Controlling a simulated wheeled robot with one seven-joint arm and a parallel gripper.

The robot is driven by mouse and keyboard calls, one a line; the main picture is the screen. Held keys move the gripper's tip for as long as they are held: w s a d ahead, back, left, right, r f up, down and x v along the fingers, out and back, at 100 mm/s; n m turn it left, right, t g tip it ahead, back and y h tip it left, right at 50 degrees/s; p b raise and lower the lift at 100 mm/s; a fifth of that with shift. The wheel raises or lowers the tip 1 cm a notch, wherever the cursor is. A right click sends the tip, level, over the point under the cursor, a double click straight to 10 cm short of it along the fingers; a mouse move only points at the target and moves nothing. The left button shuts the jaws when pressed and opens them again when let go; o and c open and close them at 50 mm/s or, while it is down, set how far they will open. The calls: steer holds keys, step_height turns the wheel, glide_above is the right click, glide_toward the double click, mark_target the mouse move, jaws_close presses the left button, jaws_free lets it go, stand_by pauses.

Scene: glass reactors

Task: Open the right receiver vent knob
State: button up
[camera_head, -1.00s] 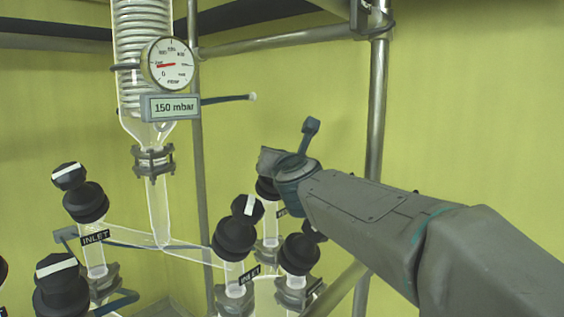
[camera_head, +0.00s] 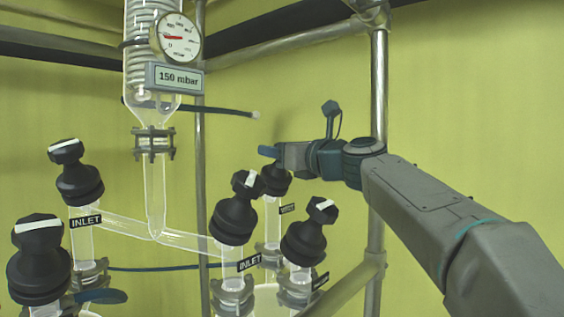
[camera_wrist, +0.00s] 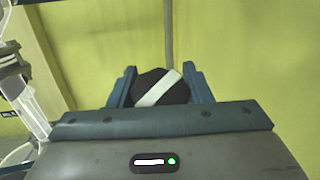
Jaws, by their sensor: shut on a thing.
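A black vent knob (camera_head: 275,179) stands at the back of the cluster of knobs in the head view, on a glass neck with a small black label (camera_head: 288,208) too small to read surely. My gripper (camera_head: 270,153) is at the top of this knob, coming from the right, and hides its cap. In the wrist view the black cap (camera_wrist: 172,94) with a diagonal white stripe sits between the two blue fingers of my gripper (camera_wrist: 159,83). The fingers are shut on it. How far the knob is turned cannot be told.
Other black knobs stand close by: one front right (camera_head: 304,236), an INLET knob (camera_head: 234,216), another INLET knob (camera_head: 78,178) and one front left (camera_head: 40,262). A gauge (camera_head: 180,39) hangs above. A metal post (camera_head: 378,100) rises behind my arm.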

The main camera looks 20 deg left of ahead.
steer(key=n+g, duration=0.1)
steer(key=g, duration=0.1)
steer(key=n+g+y+p, duration=0.1)
steer(key=n, duration=0.1)
steer(key=shift+s+a+r+g, duration=0.1)
steer(key=shift+s+g, duration=0.05)
steer(key=shift+g, duration=0.25)
steer(key=shift+n+g+y+p, duration=0.3)
steer(key=shift+n+p, duration=0.2)
steer(key=shift+n, duration=0.2)
steer(key=shift+s+g, duration=0.1)
steer(key=shift+g, duration=0.2)
steer(key=shift+f, duration=0.2)
steer(key=o, duration=1)
steer(key=b+v, duration=0.1)
steer(key=v, duration=0.6)
steer(key=shift+b, duration=0.35)
steer(key=shift+s, duration=0.15)
